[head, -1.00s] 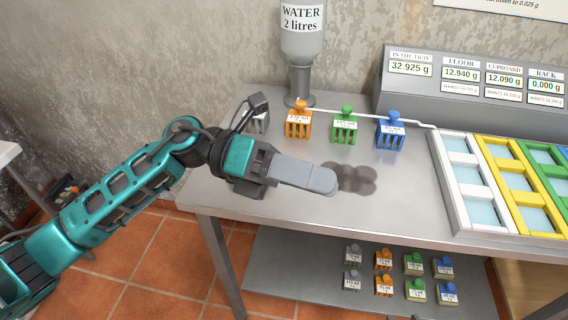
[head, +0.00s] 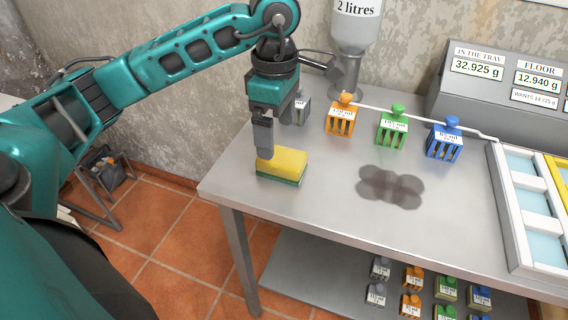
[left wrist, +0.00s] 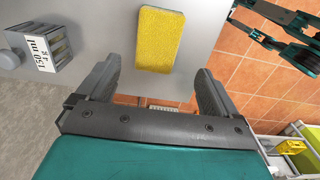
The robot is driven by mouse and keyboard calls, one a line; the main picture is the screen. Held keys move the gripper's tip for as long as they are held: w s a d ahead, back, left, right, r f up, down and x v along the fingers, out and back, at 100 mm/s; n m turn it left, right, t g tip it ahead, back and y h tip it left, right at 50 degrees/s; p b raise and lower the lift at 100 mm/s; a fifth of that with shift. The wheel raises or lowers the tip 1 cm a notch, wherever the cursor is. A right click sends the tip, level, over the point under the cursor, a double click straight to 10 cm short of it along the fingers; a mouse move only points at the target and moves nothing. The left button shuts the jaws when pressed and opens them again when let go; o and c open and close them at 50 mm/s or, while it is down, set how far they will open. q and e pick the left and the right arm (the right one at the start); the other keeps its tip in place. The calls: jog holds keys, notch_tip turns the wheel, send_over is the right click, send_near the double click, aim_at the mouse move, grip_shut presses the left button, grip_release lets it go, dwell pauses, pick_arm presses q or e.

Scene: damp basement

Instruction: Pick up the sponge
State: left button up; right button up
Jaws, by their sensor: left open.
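The sponge (head: 283,164) is yellow on top with a green underside. It lies flat near the left front corner of the metal table (head: 330,200). In the left wrist view the sponge (left wrist: 157,40) shows its yellow face, beyond and between the fingertips. My left gripper (head: 264,148) points down above the table at the sponge's left back side, and its near finger overlaps the sponge in the head view. In the left wrist view my left gripper (left wrist: 157,85) is open with nothing between its fingers.
A grey block (head: 300,108), an orange block (head: 342,118), a green one (head: 392,128) and a blue one (head: 444,140) stand behind, near a water dispenser (head: 352,50). A dark stain (head: 390,187) marks the table right of the sponge. Framed trays (head: 522,205) lie at right.

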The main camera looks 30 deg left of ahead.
aim_at(282, 156)
pick_arm(q)
jog(key=f, duration=0.7)
jog(key=shift+w+d+f, duration=0.25)
jog(key=shift+w+d, duration=0.05)
jog(key=shift+c, duration=0.2)
jog(key=c, duration=1.1)
jog(key=shift+r, duration=0.1)
jog(key=shift+c, duration=0.2)
